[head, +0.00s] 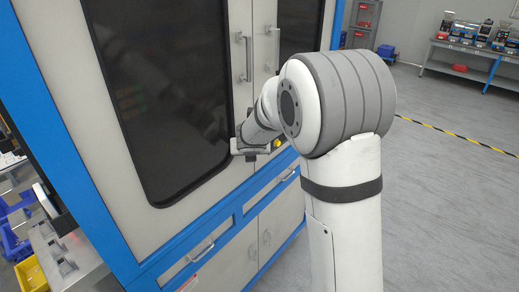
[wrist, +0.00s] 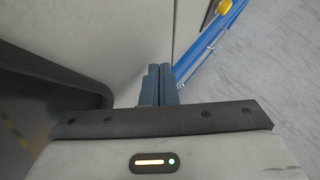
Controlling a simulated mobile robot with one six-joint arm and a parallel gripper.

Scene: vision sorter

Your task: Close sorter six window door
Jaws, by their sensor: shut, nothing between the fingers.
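The sorter's window door (head: 211,195) is a pale panel with a large dark window, set in a blue frame on the left of the head view. It looks closed or nearly so; I cannot tell whether it is fully flush. Its vertical bar handle (head: 240,57) is on its right side. My gripper is at the lower right of this door in the head view, its fingers not clear there. In the wrist view my gripper (wrist: 160,72) is shut and empty, its fingertips close to the pale door panel (wrist: 125,45); contact cannot be told.
A second window door with its own handle (head: 274,45) is to the right. Below are a drawer with a handle (head: 201,251) and lower cabinet doors. A bench with a yellow bin (head: 32,274) is at the left. The floor to the right is clear.

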